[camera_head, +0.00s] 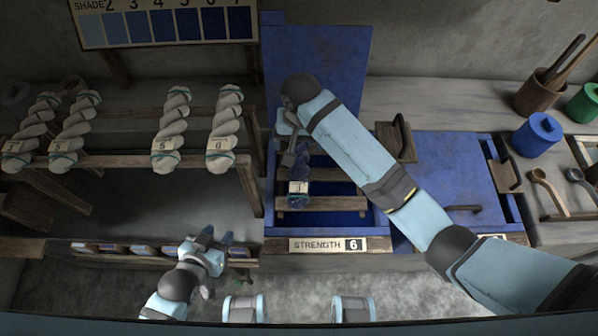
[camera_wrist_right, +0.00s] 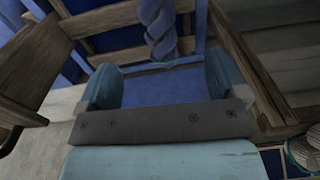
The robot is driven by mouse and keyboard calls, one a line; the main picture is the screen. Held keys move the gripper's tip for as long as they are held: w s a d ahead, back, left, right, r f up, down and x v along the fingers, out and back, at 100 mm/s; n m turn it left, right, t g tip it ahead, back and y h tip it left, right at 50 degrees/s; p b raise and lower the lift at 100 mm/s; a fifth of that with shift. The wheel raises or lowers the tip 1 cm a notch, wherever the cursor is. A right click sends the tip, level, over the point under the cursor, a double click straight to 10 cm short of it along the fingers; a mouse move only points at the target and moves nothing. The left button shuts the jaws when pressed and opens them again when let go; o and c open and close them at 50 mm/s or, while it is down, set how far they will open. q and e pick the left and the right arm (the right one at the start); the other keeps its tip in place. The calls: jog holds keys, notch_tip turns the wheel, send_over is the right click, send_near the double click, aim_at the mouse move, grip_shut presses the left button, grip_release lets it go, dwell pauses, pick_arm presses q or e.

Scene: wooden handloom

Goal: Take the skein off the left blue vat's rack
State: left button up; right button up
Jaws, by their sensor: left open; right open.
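The left blue vat (camera_head: 376,222) stands open at the middle, with a "STRENGTH 6" label on its front. A dark blue twisted skein (camera_head: 298,190) with a tag reading 3 lies on its wooden rack (camera_head: 338,203). My right gripper (camera_head: 293,152) is over the back of this vat, beside the skein's upper end and partly hidden by my arm. In the right wrist view the skein (camera_wrist_right: 158,30) shows ahead, between the open fingers (camera_wrist_right: 160,75); I cannot tell whether they touch it. My left gripper (camera_head: 222,240) is open and empty at the lower left, away from the vat.
Pale skeins (camera_head: 222,125) hang on a wooden rack at the left. A second blue vat (camera_head: 440,170), mostly covered, stands to the right. A raised blue lid (camera_head: 318,55) is behind the left vat. A small blue pot (camera_head: 537,135) and spoons (camera_head: 548,188) are at the right.

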aim_at(299, 167)
notch_tip(299, 167, down, 8)
jog(key=shift+w, duration=0.1)
jog(key=shift+s+d+f, duration=0.1)
jog(key=shift+f, duration=1.25)
jog(key=shift+s+f, duration=0.1)
jog(key=shift+f, duration=1.25)
jog(key=c, duration=1.1)
jog(key=shift+r, duration=0.1)
